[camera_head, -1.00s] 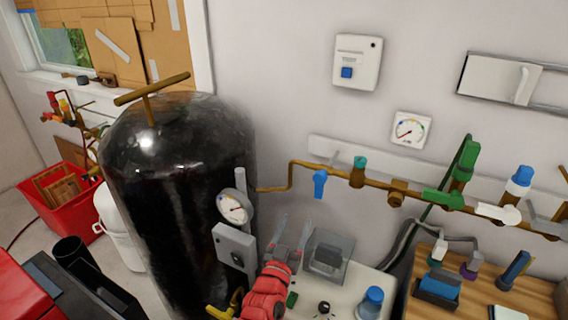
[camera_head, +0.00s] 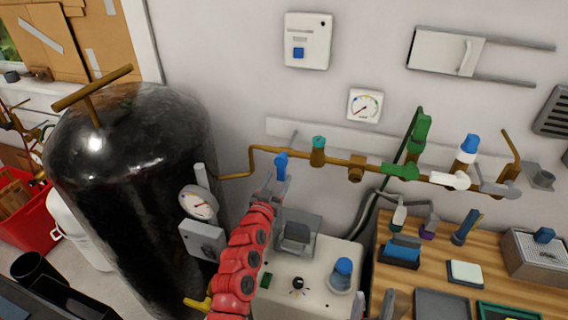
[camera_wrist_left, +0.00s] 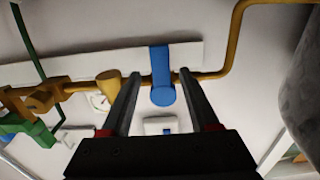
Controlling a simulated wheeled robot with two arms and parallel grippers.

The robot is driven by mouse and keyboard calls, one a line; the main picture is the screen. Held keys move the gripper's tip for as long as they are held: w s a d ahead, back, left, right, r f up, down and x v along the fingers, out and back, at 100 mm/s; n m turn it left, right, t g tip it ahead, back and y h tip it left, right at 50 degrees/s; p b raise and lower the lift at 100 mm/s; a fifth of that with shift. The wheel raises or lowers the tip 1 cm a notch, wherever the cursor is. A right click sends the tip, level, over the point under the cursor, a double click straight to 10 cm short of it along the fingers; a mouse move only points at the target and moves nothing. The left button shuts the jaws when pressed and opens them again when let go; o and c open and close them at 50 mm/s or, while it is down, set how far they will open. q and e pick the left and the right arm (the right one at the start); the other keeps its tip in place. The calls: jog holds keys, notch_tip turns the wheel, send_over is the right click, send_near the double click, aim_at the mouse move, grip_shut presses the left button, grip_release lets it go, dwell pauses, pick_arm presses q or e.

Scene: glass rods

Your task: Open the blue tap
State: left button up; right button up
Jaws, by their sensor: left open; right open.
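The blue tap (camera_head: 281,165) is a blue lever on the brown pipe (camera_head: 335,160) along the wall, with its handle hanging down. My left gripper (camera_head: 274,186) is at the end of the red arm, just below the tap in the head view. In the left wrist view the blue tap (camera_wrist_left: 161,78) appears between the two spread fingers of my left gripper (camera_wrist_left: 159,78). No contact is clear, and I cannot tell the exact depth gap. My right gripper (camera_head: 374,304) shows only its grey fingers at the bottom edge, apart and empty.
A black tank (camera_head: 130,170) with a dial gauge (camera_head: 199,203) stands left of my left arm. Green (camera_head: 400,171) and white (camera_head: 448,180) taps sit further right on the pipe. A white-topped unit (camera_head: 320,275) and a wooden bench (camera_head: 480,262) lie below.

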pick_arm(q)
jog(key=b+x, duration=0.1)
jog(key=x, duration=0.6)
jog(key=shift+b, duration=0.4)
jog(key=shift+w, duration=0.1)
jog(key=shift+c, duration=0.3)
jog(key=shift+f, duration=0.1)
grip_shut()
dwell(0.5)
